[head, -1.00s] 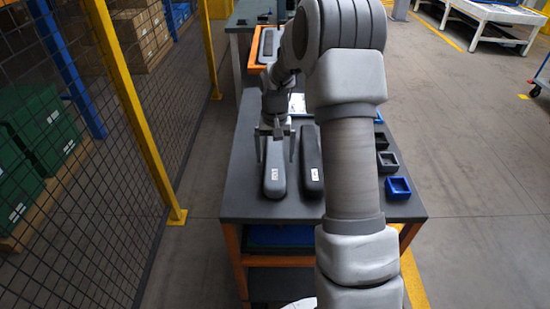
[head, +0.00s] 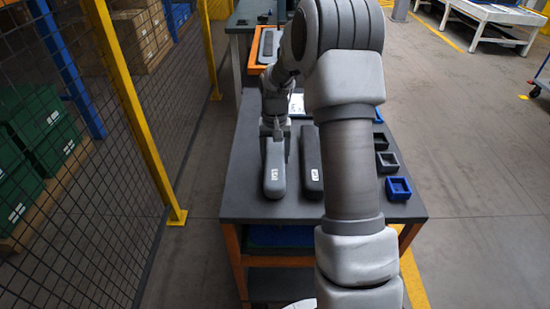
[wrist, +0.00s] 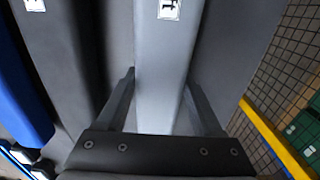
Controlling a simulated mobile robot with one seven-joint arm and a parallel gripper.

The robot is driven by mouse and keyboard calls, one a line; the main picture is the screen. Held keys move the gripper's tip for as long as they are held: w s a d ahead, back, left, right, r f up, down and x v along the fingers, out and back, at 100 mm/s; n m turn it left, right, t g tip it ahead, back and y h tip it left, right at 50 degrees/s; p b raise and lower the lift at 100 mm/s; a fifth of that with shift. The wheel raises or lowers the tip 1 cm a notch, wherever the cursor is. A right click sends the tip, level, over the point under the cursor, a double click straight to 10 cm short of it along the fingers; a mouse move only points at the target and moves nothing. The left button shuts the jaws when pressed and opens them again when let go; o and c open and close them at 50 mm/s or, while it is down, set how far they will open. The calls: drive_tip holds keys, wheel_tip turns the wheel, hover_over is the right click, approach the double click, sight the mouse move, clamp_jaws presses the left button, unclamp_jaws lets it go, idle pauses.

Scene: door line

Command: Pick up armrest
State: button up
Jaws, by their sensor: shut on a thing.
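A grey armrest (head: 274,175) with a small white label lies lengthwise on the dark table (head: 245,190). My gripper (head: 274,140) is at its far end, with a finger on each side, shut on it. In the wrist view the two fingers of my gripper (wrist: 163,95) flank the light grey armrest (wrist: 163,60). A second, darker armrest (head: 311,165) lies beside it on the right, partly hidden by my arm. It also shows in the wrist view (wrist: 55,60), to the left.
Small black and blue square trays (head: 398,188) stand along the table's right side. A wire fence with a yellow post (head: 135,110) runs to the left. An orange bin (head: 258,62) with dark pieces is at the back. The table's front left corner is bare.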

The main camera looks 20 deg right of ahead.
sight(274, 152)
clamp_jaws()
drive_tip(key=shift+r, duration=0.5)
wheel_tip(274, 152, up, 4)
drive_tip(key=shift+w+r, duration=0.1)
drive_tip(key=shift+w, duration=0.05)
drive_tip(key=w+r+p, duration=0.2)
drive_tip(key=w+r, duration=0.4)
drive_tip(key=w, duration=0.5)
drive_tip(key=shift+w+a+r, duration=0.15)
drive_tip(key=shift+w+a, duration=0.05)
drive_tip(key=shift+a, duration=0.25)
